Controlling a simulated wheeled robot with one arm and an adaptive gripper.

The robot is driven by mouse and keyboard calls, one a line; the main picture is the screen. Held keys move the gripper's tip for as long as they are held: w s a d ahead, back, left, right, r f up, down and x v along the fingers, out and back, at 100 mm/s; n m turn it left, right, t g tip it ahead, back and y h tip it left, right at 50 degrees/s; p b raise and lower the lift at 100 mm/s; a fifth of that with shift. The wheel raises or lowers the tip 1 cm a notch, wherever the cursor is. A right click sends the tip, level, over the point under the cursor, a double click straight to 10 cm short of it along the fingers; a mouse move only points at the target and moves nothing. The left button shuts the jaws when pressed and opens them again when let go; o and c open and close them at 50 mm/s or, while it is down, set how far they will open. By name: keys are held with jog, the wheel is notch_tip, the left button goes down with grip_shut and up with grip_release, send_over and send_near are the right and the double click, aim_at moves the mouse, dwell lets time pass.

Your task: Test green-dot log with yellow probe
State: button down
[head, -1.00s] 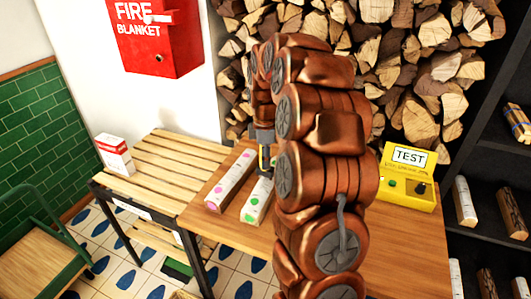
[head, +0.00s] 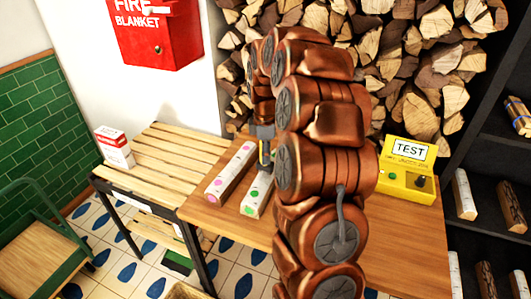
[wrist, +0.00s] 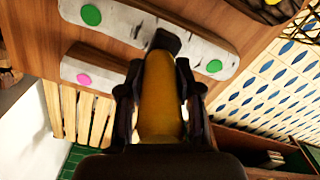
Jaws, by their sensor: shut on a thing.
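The green-dot log (head: 258,193) is a pale birch log with green dots, lying on the wooden table. It also shows across the top of the wrist view (wrist: 130,29). My gripper (head: 263,140) is above the log and shut on the yellow probe (wrist: 160,98), which points down at it. The probe's dark tip overlaps the log's edge in the wrist view; I cannot tell whether they touch. A yellow tester box (head: 407,172) marked TEST stands at the table's right, with a green button and a dark knob. My arm hides part of the table.
A pink-dot log (head: 231,172) lies left of the green-dot log. A slatted bench (head: 165,165) with a red-and-white carton (head: 114,148) stands left. Stacked firewood (head: 425,65) is behind the table, and dark shelves (head: 500,150) with more logs are at right.

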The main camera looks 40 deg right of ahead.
jog(key=shift+f+b, duration=0.35)
jog(key=shift+f, duration=0.4)
dwell(1.8)
jog(key=shift+r, duration=0.15)
jog(key=shift+r+p, duration=0.95)
jog(key=shift+r, duration=2.45)
